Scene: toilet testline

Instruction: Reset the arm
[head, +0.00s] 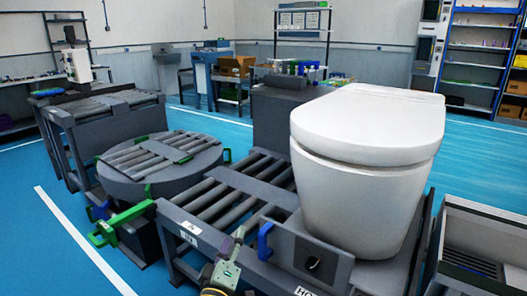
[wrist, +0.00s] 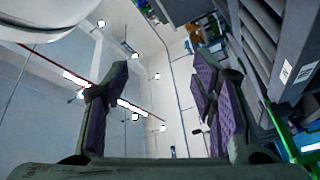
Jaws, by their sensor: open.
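My gripper (head: 232,255) shows at the bottom of the head view, low in front of the roller conveyor (head: 193,230). In the wrist view my gripper (wrist: 163,68) has its two purple-padded fingers spread apart, with nothing between them. That view looks up past the fingers to the ceiling and its lights. A white toilet (head: 370,190) with its lid down stands upright on the right part of the line, to the right of my gripper. Its white underside (wrist: 45,12) fills the top left corner of the wrist view.
A blue handle (head: 265,241) is just right of my gripper. A round roller turntable (head: 160,172) and green clamp (head: 122,222) stand to the left. The conveyor frame (wrist: 285,75) is close on the right in the wrist view. Blue floor (head: 55,255) is free at lower left.

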